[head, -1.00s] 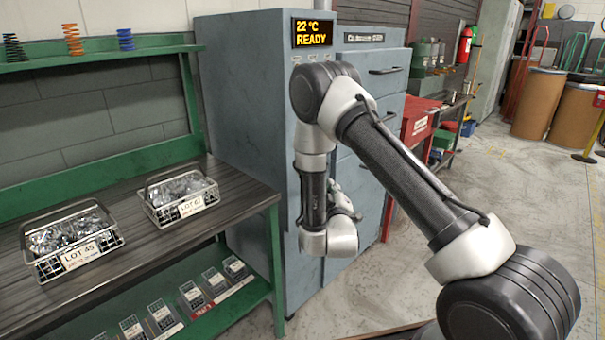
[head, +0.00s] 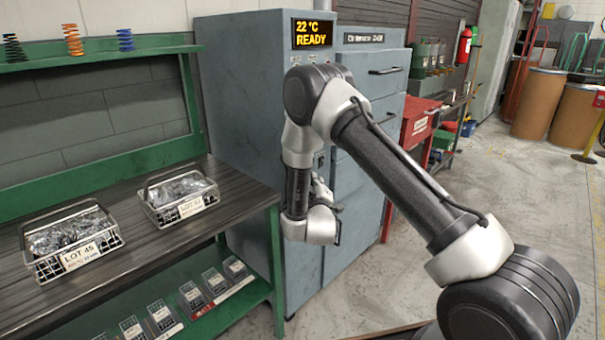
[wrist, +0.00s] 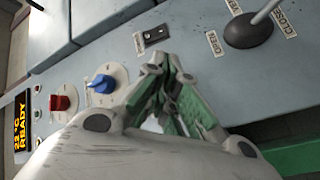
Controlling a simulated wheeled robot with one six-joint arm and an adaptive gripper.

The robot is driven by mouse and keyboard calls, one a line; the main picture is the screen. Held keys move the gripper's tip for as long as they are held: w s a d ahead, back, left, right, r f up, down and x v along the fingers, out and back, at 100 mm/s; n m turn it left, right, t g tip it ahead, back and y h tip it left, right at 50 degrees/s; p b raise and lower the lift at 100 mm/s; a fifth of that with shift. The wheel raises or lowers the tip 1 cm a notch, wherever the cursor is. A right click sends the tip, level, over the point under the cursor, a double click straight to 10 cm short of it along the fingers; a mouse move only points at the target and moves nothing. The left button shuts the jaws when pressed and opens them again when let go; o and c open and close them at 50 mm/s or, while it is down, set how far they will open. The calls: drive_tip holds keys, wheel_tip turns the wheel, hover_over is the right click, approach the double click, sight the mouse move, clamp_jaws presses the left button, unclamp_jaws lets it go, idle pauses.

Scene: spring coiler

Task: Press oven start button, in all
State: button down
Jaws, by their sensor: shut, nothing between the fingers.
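The blue-grey oven (head: 240,130) stands behind the green bench, its display (head: 313,34) reading 22 °C READY. In the wrist view its panel (wrist: 190,40) shows tilted: the display (wrist: 21,120) at the left edge, a red knob (wrist: 63,102), a blue knob (wrist: 103,84), a small dark plate (wrist: 155,34) and a dark lever (wrist: 248,30) between OPEN and CLOSE labels. I cannot tell which control is the start button. My gripper (wrist: 172,62) is shut and empty, in front of the panel between the blue knob and lever; contact cannot be told. My arm hides most of the panel in the head view.
The bench (head: 110,235) holds two wire baskets of parts, LOT 45 (head: 75,240) and another (head: 180,197). Several small boxes sit on its lower shelf. A red cabinet (head: 417,125) stands right of the oven. The floor at right is open.

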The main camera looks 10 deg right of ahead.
drive_tip(key=shift+w+a, duration=0.5)
drive_tip(key=shift+w, duration=0.2)
drive_tip(key=shift+w, duration=0.1)
idle(1.0)
drive_tip(key=shift+w+a, duration=0.25)
drive_tip(key=shift+w+a, duration=0.2)
drive_tip(key=shift+w, duration=0.1)
idle(0.6)
drive_tip(key=shift+s, duration=0.1)
drive_tip(key=shift+s+d, duration=0.45)
drive_tip(key=shift+s, duration=0.1)
idle(0.3)
drive_tip(key=shift+s+d, duration=0.75)
drive_tip(key=shift+s, duration=0.3)
drive_tip(key=shift+s+d, duration=0.75)
drive_tip(key=shift+s, duration=0.25)
